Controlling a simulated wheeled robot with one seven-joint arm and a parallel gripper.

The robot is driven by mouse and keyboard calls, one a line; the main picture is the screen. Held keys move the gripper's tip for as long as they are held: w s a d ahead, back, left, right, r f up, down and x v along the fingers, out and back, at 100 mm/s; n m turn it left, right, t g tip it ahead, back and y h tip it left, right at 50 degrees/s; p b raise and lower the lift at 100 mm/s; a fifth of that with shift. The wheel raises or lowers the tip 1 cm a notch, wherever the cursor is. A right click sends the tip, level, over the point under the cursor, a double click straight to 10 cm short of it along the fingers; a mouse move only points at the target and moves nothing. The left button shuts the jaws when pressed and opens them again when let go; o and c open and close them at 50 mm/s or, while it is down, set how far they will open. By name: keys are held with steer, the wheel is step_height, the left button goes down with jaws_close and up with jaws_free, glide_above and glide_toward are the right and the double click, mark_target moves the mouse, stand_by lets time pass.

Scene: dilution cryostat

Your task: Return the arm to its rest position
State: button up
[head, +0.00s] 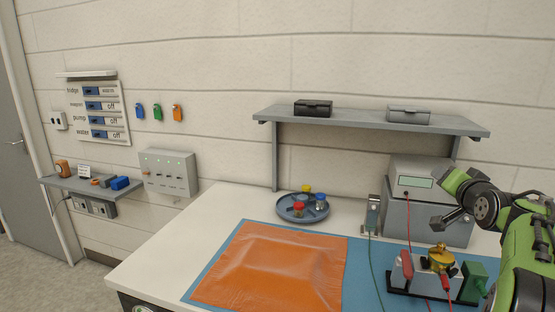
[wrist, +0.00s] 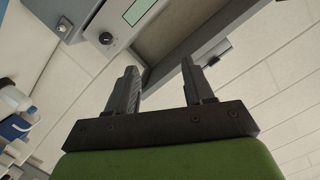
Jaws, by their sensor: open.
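My green arm comes in from the right edge in the head view. My gripper (head: 449,221) is in front of the grey instrument box with a small display (head: 415,181), above the bench. In the wrist view my gripper (wrist: 158,88) shows two dark fingers standing well apart with nothing between them. The instrument box (wrist: 170,32) is beyond the fingers there. I cannot tell the exact gap between fingertips and box.
An orange sheet (head: 270,265) lies on a blue mat (head: 358,270). A fixture with a brass part (head: 440,258) and red and green leads stands below my gripper. A round tray (head: 285,212) holds small coloured items. A shelf (head: 370,119) overhangs the bench.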

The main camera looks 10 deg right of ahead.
steer(key=s+a+n+g+y+p, duration=0.1)
steer(key=s+a+n+y+p, duration=0.15)
steer(key=a, duration=0.95)
steer(key=s+a+n+g+y+p, duration=0.1)
steer(key=a+n+g+y, duration=0.15)
steer(key=a, duration=0.85)
steer(key=s+a+f+n+g+p, duration=0.1)
steer(key=s+a+f+n, duration=0.1)
steer(key=s+a, duration=0.3)
steer(key=s+a+f+n+g+y+p, duration=0.1)
steer(key=s+a+f, duration=0.3)
steer(key=s, duration=0.6)
steer(key=s+a+f+n+g+y+p, duration=0.1)
steer(key=s+a+f+n+g+p, duration=0.1)
steer(key=s+a, duration=0.4)
steer(key=shift+s+f+n+g, duration=0.55)
steer(key=shift+s+f+n, duration=0.25)
steer(key=shift+f, duration=0.1)
